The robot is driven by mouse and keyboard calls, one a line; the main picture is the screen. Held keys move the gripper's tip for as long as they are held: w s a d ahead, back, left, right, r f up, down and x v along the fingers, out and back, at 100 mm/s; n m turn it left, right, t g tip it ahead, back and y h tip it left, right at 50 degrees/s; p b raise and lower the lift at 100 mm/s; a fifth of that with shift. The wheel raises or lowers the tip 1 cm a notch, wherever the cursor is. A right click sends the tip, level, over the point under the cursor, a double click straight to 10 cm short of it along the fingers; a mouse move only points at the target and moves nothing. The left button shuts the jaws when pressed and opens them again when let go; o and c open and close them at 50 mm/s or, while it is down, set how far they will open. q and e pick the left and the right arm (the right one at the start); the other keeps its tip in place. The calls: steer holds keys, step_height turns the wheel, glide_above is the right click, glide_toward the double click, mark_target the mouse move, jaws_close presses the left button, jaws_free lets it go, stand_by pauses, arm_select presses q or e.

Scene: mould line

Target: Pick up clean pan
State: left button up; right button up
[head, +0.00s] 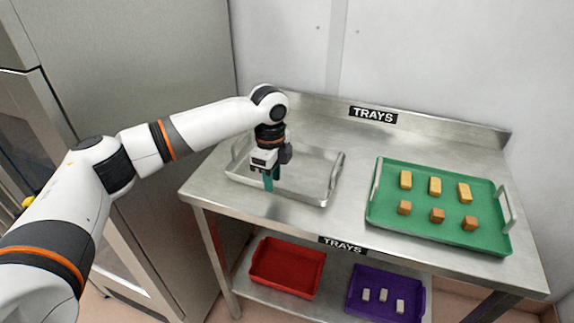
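An empty silver metal pan (308,187) with raised handles at its left and right ends lies on the left part of the steel table. My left gripper (271,180) points down over the pan's front left part, with its teal fingers in front of the pan's inside. The fingers overlap in this view, so the gap between them and any contact with the pan cannot be told. The gripper and wrist hide part of the pan's left side. My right gripper is not in view.
A green tray (385,213) with several yellow and orange-brown blocks stands at the table's right. On the shelf below are an empty red tray (290,268) and a purple tray (384,310) with 3 pale blocks. The steel table (352,150) has a raised back edge.

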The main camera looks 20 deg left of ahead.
arm_select(q)
steer(key=shift+f, duration=1.3)
jaws_close()
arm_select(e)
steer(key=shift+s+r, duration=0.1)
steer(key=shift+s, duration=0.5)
arm_select(q)
steer(key=shift+r, duration=0.15)
